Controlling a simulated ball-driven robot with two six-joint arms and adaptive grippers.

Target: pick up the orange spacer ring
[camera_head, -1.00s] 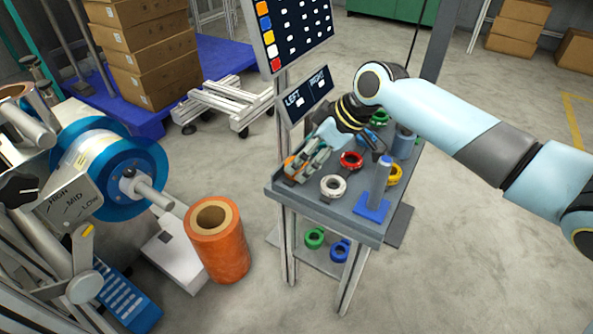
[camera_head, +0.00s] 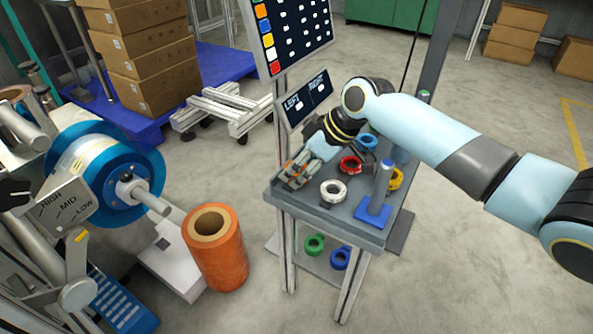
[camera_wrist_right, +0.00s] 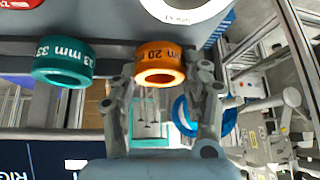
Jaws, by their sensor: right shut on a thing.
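The orange spacer ring (camera_wrist_right: 160,65), with dark print on its side, sits between the fingertips of my right gripper (camera_wrist_right: 161,82) in the right wrist view. The fingers are shut on it from both sides. In the head view my right gripper (camera_head: 297,173) is at the left end of the small grey table, and only a bit of orange shows among its fingers. I cannot tell whether the ring touches the tabletop. A teal ring marked 33 mm (camera_wrist_right: 63,63) lies beside it, apart from the fingers. My left gripper is not in view.
The grey table (camera_head: 320,216) also holds a white ring (camera_head: 333,191), a red ring (camera_head: 350,165), a blue ring (camera_head: 367,142), a yellow ring (camera_head: 396,178) and a post on a blue base (camera_head: 374,212). The LEFT/RIGHT sign (camera_head: 304,98) stands close behind the gripper.

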